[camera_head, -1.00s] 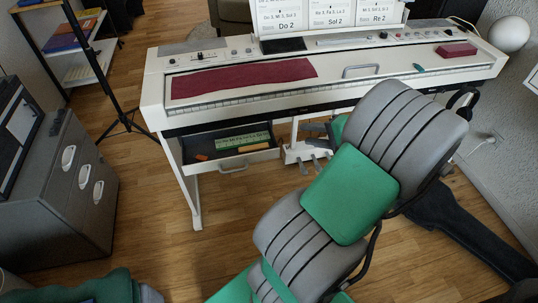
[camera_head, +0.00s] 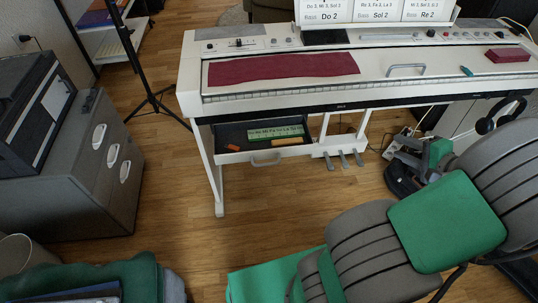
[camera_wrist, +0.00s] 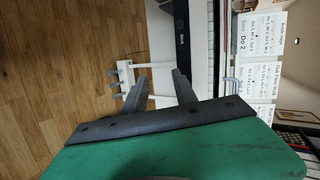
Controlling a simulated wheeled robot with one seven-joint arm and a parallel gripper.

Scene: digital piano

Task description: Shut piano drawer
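The piano drawer (camera_head: 228,156) hangs open under the left part of the white digital piano (camera_head: 195,73). Its pale front with a grey handle (camera_head: 265,160) faces me. Inside lie a green lettered strip (camera_head: 275,132), a wooden-coloured bar (camera_head: 287,142) and a small orange piece (camera_head: 233,147). My gripper (camera_head: 402,151) is right of the drawer and the pedals, apart from the drawer. In the wrist view its two dark fingers (camera_wrist: 160,80) are spread with nothing between them. The drawer cannot be made out in the wrist view.
Pedals (camera_head: 343,160) stand right of the drawer, and a piano leg (camera_head: 211,170) stands below its left side. A grey cabinet (camera_head: 75,190) is at left, and a black tripod stand (camera_head: 150,95) is behind it. The wood floor before the drawer is clear.

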